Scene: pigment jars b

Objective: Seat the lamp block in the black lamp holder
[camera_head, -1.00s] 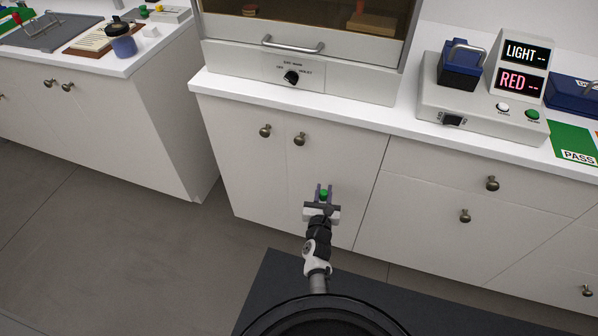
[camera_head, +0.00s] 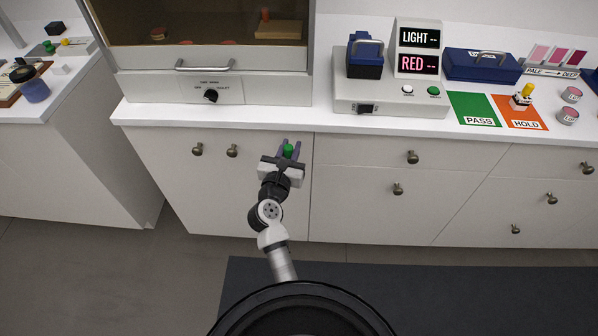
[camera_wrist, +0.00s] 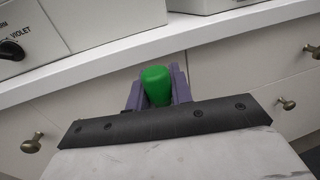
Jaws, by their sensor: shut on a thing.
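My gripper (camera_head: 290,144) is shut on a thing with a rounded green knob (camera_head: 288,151). It is held in front of the lower cabinet doors, below the counter's front edge. In the wrist view the green knob (camera_wrist: 156,86) stands between the purple fingers; the rest of the held thing is hidden, so I cannot tell if it is the lamp block. A black block (camera_head: 55,28) stands on the left counter, but I cannot tell if it is the black lamp holder.
The counter edge (camera_head: 350,124) lies just above my gripper. A switch cabinet (camera_head: 170,91) stands behind it. To the right are a grey tester (camera_head: 385,99), a green PASS card (camera_head: 475,103), an orange HOLD card (camera_head: 506,112) bearing a yellow-knobbed piece (camera_head: 525,93), and pink jars (camera_head: 568,116).

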